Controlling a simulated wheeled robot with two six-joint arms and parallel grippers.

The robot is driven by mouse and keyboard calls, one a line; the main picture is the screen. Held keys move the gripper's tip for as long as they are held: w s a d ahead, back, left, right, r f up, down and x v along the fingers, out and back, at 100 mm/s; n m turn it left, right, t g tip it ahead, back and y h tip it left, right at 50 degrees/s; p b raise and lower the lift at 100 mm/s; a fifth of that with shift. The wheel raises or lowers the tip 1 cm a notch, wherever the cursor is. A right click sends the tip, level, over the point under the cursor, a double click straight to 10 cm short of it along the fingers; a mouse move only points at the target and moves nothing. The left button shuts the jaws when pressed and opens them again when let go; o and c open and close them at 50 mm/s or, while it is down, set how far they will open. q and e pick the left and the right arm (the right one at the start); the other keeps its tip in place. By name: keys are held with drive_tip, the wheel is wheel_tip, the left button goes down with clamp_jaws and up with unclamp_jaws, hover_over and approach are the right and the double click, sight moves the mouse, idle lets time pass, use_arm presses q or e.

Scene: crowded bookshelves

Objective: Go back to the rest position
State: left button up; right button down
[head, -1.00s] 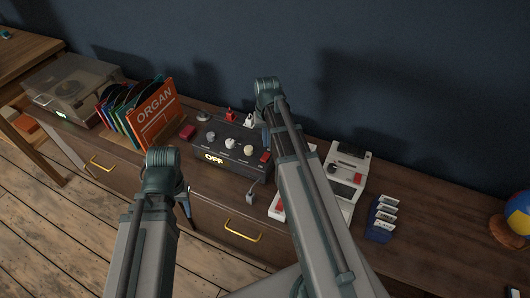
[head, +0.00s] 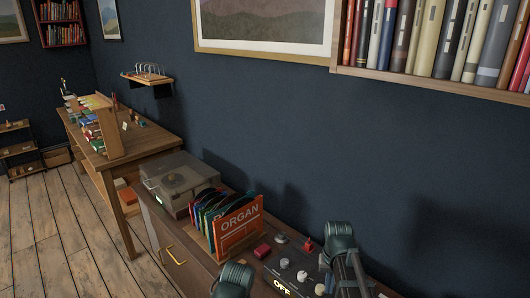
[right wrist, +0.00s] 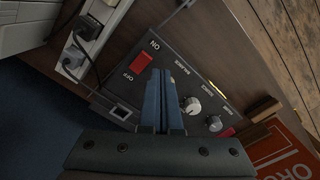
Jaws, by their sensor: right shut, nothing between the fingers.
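My right gripper (right wrist: 160,74) shows in the right wrist view, with its two blue fingers together and nothing between them. It is over the dark control box (right wrist: 185,75), and its fingertips overlap the box's face in the picture, next to the red ON/OFF switch (right wrist: 140,61). I cannot tell whether they touch it. In the head view the bent joints of my two arms show at the bottom edge. My left gripper is out of sight there.
The control box (head: 290,272) with a lit OFF sign stands on the wooden cabinet. Beside it are an orange ORGAN record sleeve (head: 239,227) in a record rack and a turntable (head: 180,180). A power strip (right wrist: 85,48) with plugs lies by the box. A bookshelf (head: 430,82) hangs above right.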

drive_tip(key=s+a+n+h, duration=0.1)
drive_tip(key=s+a+n, duration=0.5)
drive_tip(key=s+a, duration=0.7)
drive_tip(key=a, duration=0.4)
idle(0.3)
